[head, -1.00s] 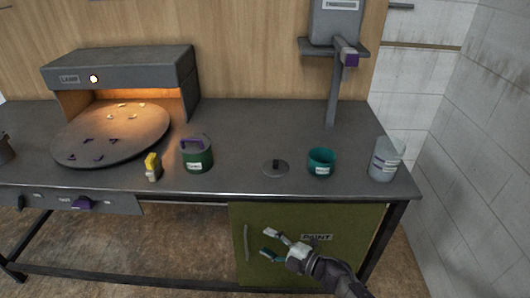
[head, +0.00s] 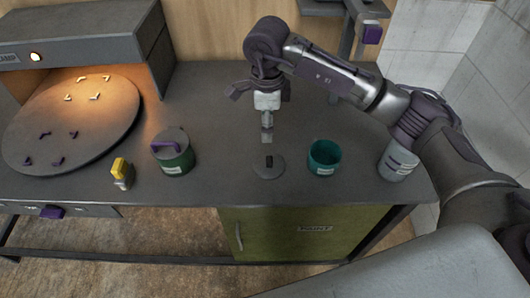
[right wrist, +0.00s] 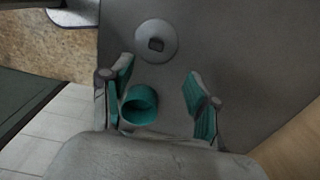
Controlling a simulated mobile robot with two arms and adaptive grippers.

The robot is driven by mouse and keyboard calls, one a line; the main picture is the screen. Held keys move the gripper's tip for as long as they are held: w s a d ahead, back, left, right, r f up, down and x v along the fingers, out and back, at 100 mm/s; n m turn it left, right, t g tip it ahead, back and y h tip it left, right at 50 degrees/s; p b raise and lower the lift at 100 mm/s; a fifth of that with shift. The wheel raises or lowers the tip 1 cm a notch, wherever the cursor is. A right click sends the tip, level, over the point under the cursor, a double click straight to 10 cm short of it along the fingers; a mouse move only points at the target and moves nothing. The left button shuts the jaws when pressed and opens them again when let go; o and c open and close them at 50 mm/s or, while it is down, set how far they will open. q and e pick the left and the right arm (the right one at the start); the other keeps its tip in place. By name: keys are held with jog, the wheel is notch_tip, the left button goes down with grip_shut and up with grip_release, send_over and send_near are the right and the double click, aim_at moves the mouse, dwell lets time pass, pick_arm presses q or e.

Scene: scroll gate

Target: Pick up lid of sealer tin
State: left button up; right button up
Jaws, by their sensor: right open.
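A round grey lid (head: 262,171) with a small dark knob lies flat on the bench. It also shows in the right wrist view (right wrist: 168,33), beyond the fingertips. A teal open tin (head: 324,158) stands just right of it; in the right wrist view this tin (right wrist: 139,105) shows between the fingers. A green tin (head: 175,160) with a purple-handled lid on it stands to the left. Tin labels are too small to read. My right gripper (head: 267,135) hangs above the bench, fingers pointing down, over or slightly behind the grey lid; it is open and empty (right wrist: 158,75). My left gripper is out of view.
A yellow-topped small bottle (head: 122,173) stands left of the green tin. A round plate (head: 95,125) with small pieces sits under a lit lamp unit (head: 80,48). A grey-white beaker (head: 398,163) stands at the right, partly behind my arm.

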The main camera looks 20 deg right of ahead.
jog(key=p, duration=0.1)
send_over(269, 160)
jog(key=f, duration=0.5)
jog(key=shift+a, duration=0.25)
jog(key=shift+w+f+p, duration=0.15)
jog(key=shift+f+p, duration=0.55)
jog(key=shift+f, duration=0.85)
jog(key=f, duration=0.1)
jog(key=f+p, duration=0.2)
jog(key=shift+d+f, duration=0.3)
jog(key=shift+f, duration=0.35)
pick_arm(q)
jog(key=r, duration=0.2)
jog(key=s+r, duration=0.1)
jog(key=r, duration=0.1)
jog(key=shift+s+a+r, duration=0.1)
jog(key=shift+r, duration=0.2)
pick_arm(e)
jog(key=shift+f, duration=0.2)
jog(key=c, duration=1.1)
jog(key=shift+c, duration=0.2)
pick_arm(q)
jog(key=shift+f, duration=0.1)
pick_arm(e)
jog(key=shift+r, duration=0.15)
